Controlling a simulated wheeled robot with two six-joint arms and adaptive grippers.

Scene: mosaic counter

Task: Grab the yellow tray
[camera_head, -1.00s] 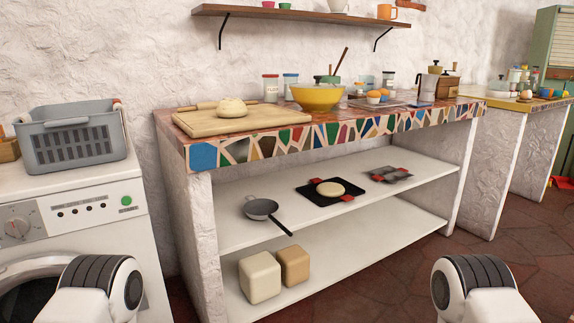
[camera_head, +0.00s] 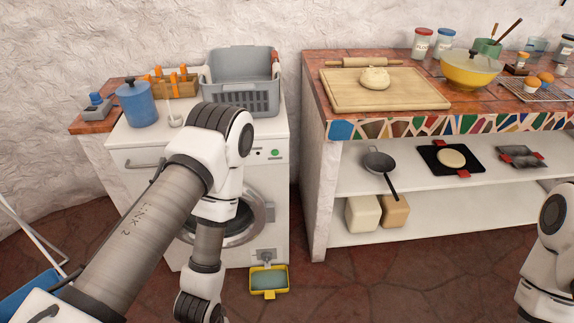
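The yellow tray (camera_head: 269,293) is a small shallow tray on the floor at the foot of the white washing machine (camera_head: 278,175). Its inside looks grey-green, and I cannot tell if that is liquid. It sits below a small fitting low on the machine's front. My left arm comes in from the left, and its lower links hang just left of the tray, apart from it in the picture. My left gripper is not visible. Part of my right arm shows at the right edge, and my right gripper is out of the frame.
A grey basket (camera_head: 243,98) and a blue canister (camera_head: 137,104) stand on top at the left. A counter with a cutting board (camera_head: 335,97) and lower shelves (camera_head: 340,180) is to the right. A blue object (camera_head: 28,300) stands at lower left. The floor right of the tray is clear.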

